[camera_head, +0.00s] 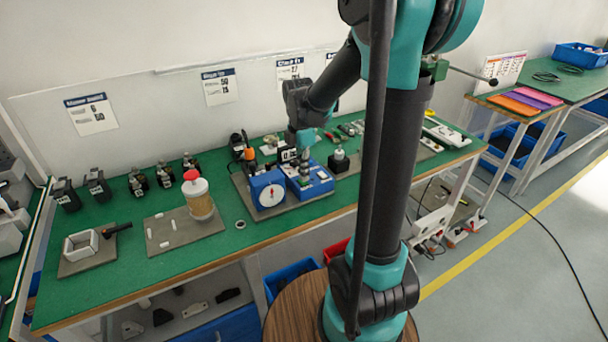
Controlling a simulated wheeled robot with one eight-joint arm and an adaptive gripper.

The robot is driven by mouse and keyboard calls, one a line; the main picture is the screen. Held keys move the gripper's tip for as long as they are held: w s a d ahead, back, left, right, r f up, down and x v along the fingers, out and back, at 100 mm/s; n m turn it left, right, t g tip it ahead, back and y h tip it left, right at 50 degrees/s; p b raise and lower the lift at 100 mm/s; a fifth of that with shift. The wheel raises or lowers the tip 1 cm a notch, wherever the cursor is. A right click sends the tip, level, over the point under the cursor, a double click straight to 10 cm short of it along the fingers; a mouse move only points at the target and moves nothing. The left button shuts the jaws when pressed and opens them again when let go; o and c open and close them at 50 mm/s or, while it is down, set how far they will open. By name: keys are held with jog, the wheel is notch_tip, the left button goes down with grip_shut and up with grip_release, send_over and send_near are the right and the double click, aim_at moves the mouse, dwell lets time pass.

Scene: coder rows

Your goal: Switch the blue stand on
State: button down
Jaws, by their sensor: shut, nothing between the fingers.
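The blue stand (316,184) sits on a grey mat in the middle of the green bench. A blue box with a round white dial (269,191) and a red mark stands directly at its left; I cannot tell whether the two are one unit. My gripper (304,164) points down over the back left part of the blue stand, shut and empty. It is too small to tell whether the fingertips touch the stand. The stand's switch cannot be made out, and the gripper covers part of the stand's top.
A jar with a red knob (198,194) stands on a mat left of the dial box. A white open box (82,244) is at the far left. Small dark devices (138,182) line the back.

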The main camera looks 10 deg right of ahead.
jog(key=shift+f, duration=0.35)
